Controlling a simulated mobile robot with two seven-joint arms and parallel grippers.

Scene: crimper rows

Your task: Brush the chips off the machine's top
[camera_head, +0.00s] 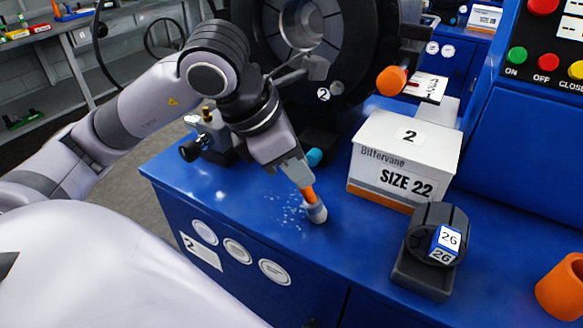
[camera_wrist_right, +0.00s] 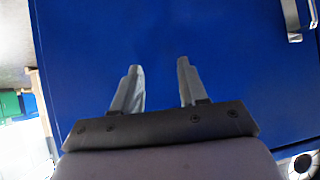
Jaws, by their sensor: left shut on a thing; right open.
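The machine's blue top (camera_head: 345,245) carries a small scatter of pale chips (camera_head: 285,215) near its front edge. My left gripper (camera_head: 303,182) is shut on a brush (camera_head: 312,204) with an orange handle and a pale round head. The brush head is at the blue top, just right of the chips. The gripper hides part of the handle. My right gripper (camera_wrist_right: 160,88) shows only in the right wrist view. It is open and empty, in front of a plain blue panel (camera_wrist_right: 155,35).
A white "SIZE 22" box (camera_head: 405,160) stands right of the brush. A black holder with a "26" block (camera_head: 435,250) and an orange cup (camera_head: 562,288) are further right. The black crimper head (camera_head: 245,40) rises behind. A gauge-like fitting (camera_head: 207,135) stands left.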

